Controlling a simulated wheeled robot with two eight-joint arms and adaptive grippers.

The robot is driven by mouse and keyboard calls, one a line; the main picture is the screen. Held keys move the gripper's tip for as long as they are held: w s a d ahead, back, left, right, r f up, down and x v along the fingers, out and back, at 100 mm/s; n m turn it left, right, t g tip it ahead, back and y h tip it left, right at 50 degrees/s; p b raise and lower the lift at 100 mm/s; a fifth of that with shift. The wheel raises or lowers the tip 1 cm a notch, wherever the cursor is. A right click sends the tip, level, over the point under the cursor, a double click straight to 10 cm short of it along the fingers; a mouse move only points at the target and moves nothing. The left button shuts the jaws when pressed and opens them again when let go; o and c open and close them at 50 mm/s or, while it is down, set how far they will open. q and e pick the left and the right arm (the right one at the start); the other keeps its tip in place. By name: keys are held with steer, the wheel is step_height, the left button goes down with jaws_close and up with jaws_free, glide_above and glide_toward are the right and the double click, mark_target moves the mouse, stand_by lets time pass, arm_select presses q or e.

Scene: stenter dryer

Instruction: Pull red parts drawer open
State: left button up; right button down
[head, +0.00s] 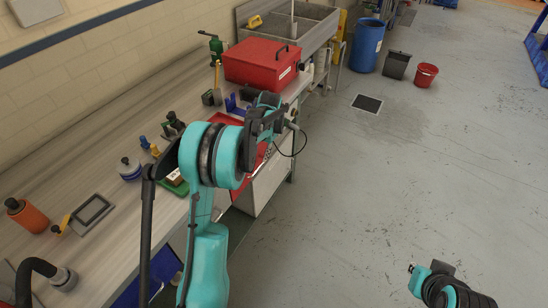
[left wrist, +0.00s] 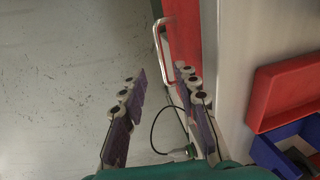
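The red parts drawer (head: 250,170) is set in the bench front, partly hidden behind my left arm in the head view. In the left wrist view its red front (left wrist: 185,30) stands upright at the top, with a pale metal bar handle (left wrist: 158,50) on it. My left gripper (left wrist: 160,80) is open, with its purple-grey fingers spread. The handle shows in line with the gap between the fingertips; I cannot tell whether it lies between or beyond them. In the head view the left gripper (head: 268,118) is at the bench edge. My right gripper (head: 412,268) is low at the bottom right, its fingers unclear.
A red toolbox (head: 262,64) stands on the bench (head: 95,165) near the sink (head: 310,25). A red tray (left wrist: 285,90) and a blue bin (left wrist: 285,155) lie on the benchtop. The floor right of the bench is mostly clear. A blue barrel (head: 366,45) stands beyond.

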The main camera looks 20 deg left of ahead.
mark_target(258, 168)
arm_select(q)
steer(key=f+b, duration=0.1)
steer(key=f, duration=0.2)
steer(key=a+f+b, duration=0.1)
steer(key=f, duration=0.1)
steer(key=w+f+b, duration=0.1)
steer(key=f, duration=0.2)
steer(key=shift+a+f, duration=0.3)
steer(key=shift+c, duration=0.4)
jaws_close()
